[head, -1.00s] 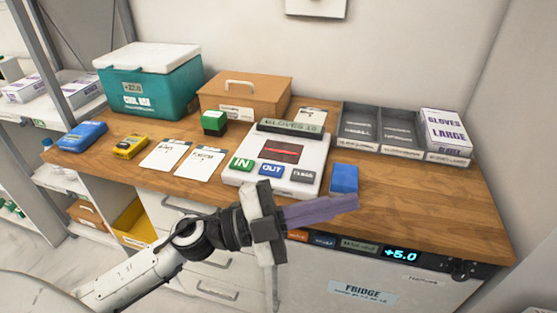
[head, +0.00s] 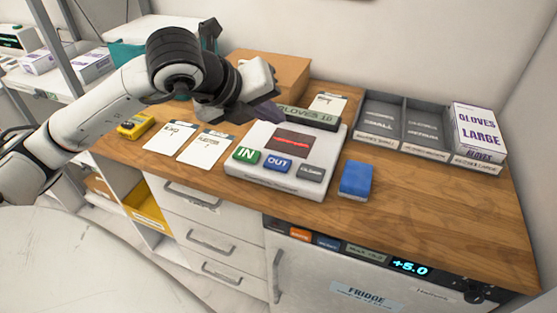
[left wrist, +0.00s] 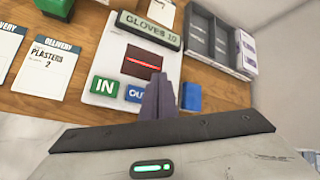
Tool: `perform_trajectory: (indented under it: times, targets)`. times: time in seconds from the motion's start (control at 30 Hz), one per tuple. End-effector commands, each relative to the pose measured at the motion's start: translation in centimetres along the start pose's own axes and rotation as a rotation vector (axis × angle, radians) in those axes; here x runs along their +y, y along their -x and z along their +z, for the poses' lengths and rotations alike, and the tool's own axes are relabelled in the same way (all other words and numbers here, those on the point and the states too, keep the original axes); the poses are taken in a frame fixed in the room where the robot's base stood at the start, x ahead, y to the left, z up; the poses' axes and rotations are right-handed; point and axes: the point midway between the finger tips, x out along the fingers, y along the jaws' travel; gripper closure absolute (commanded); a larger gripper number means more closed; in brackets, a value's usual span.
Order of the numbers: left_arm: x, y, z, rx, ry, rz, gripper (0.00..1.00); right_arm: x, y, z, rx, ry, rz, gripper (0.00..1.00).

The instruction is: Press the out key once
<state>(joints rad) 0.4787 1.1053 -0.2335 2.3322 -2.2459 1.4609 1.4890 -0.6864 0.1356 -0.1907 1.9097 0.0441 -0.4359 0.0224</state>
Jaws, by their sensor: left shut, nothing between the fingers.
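A white console (head: 313,172) lies on the wooden counter. Along its front are a green IN key (head: 246,155), a blue OUT key (head: 277,162) and a grey key (head: 311,174). Its display (head: 306,118) reads "GLOVES 10". My left gripper (head: 266,113) is shut and empty, raised near the console's back left part. In the left wrist view its fingers (left wrist: 158,98) cover the right part of the OUT key (left wrist: 134,94), while the IN key (left wrist: 104,87) shows clear. Contact with the console cannot be made out. My right gripper is out of view.
A blue block (head: 355,179) lies right of the console. Grey trays (head: 385,145) and a gloves box (head: 477,132) stand at the back right. Delivery cards (head: 205,147) and a yellow device (head: 136,126) lie to the left. A brown box (head: 285,72) stands behind my arm.

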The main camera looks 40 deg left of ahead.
Motion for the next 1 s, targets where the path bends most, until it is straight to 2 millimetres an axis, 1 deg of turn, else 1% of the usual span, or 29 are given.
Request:
perform_trajectory:
  times: [0.17, 0.37, 0.73, 0.8, 0.9, 1.0]
  targets:
    - [0.1, -0.2, -0.2, 0.003, 0.000, -0.001, 1.00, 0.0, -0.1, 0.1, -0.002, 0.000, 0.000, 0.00]
    - [0.7, -1.1, -0.8, 0.004, -0.001, 0.000, 1.00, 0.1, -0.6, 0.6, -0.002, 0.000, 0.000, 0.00]
    - [3.4, -4.6, -3.4, 0.005, -0.001, 0.001, 1.00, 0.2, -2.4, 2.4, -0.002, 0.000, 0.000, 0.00]
    - [3.9, -5.5, -4.1, 0.003, 0.000, -0.003, 1.00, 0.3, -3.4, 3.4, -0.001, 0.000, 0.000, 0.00]
    - [4.3, -6.1, -4.5, 0.003, -0.001, -0.003, 1.00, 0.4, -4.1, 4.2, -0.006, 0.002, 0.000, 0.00]
    - [4.5, -6.3, -4.6, 0.003, -0.001, -0.003, 1.00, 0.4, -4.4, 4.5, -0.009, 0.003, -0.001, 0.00]
